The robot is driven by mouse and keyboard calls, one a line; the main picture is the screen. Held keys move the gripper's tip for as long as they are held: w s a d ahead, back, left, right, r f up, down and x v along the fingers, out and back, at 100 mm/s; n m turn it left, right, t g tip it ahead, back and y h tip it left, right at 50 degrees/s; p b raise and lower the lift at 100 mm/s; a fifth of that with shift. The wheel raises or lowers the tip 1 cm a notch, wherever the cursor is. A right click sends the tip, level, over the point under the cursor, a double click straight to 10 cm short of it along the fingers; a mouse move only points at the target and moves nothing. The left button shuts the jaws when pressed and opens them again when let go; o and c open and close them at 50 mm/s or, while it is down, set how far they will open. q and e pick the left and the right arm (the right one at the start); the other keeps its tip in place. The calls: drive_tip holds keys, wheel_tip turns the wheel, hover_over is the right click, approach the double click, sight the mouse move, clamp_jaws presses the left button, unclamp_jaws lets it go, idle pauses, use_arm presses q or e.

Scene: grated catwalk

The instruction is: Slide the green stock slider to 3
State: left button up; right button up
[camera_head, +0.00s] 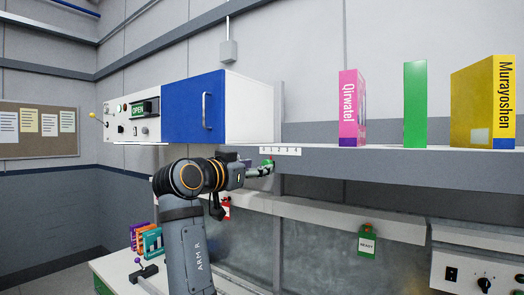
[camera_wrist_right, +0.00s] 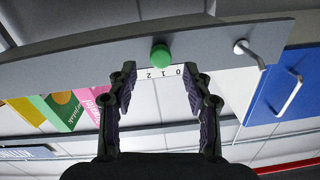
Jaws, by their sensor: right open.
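The green stock slider (camera_head: 268,162) is a round knob at the front edge of the grey shelf, just under a white number strip (camera_head: 280,151). In the right wrist view the green knob (camera_wrist_right: 160,57) shows near the 1 on the strip, which reads 2, 1, 0 from left to right there. My right gripper (camera_wrist_right: 160,82) is open, with one finger on each side of the knob's line. I cannot tell whether either finger touches it. In the head view my right gripper (camera_head: 258,170) is small and close to the knob. My left gripper is out of view.
A cabinet with a blue door (camera_head: 194,107) and handle stands left of the strip. A pink box (camera_head: 350,105), a green box (camera_head: 415,103) and a yellow box (camera_head: 476,105) stand on the shelf. A green READY tag (camera_head: 367,241) hangs below. The air before the shelf is clear at right.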

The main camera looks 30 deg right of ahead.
drive_tip(key=p+x, duration=0.1)
drive_tip(key=x, duration=0.3)
drive_tip(key=shift+f, duration=0.1)
drive_tip(key=shift+a, duration=0.1)
drive_tip(key=shift+c, duration=0.4)
clamp_jaws()
